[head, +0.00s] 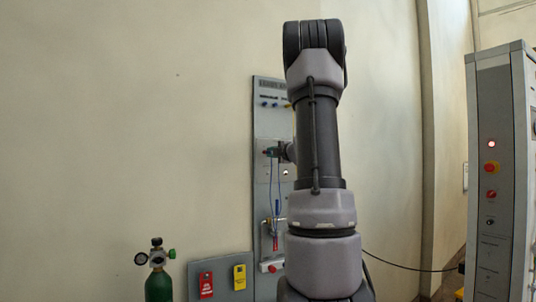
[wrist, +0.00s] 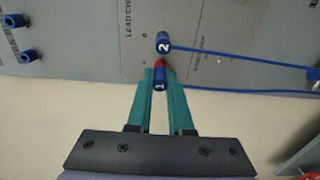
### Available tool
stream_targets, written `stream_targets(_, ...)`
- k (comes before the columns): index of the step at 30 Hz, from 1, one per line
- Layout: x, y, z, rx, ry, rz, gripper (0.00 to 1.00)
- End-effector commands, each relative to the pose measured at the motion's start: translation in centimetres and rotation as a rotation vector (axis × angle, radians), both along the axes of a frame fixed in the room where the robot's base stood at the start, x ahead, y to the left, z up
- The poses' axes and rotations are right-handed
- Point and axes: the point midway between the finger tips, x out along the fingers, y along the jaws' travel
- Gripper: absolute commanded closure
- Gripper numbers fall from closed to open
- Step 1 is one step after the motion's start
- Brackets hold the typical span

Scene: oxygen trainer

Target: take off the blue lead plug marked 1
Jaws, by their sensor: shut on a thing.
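The blue lead plug marked 1 (wrist: 159,80) is between the green fingertips of my gripper (wrist: 160,76) in the wrist view. The gripper is shut on it. A red piece (wrist: 159,64) shows at the plug's far end; I cannot tell whether the plug is seated or clear of the panel. The blue plug marked 2 (wrist: 163,43) is just beyond it, apart from the fingers. In the head view my gripper (head: 277,151) is at the grey panel (head: 261,200), largely hidden by my arm.
Blue leads (wrist: 255,57) run right from the plugs. Several other blue plugs (wrist: 27,56) are at the wrist view's left. A green cylinder (head: 158,286), a red tag (head: 206,285) and a yellow tag (head: 240,277) are low left. A grey cabinet (head: 497,180) stands right.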

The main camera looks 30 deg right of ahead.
Motion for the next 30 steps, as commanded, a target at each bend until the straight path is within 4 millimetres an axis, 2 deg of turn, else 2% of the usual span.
stream_targets(30, -4.0, 0.2, 0.0, 0.000, 0.000, -0.001, 1.00)
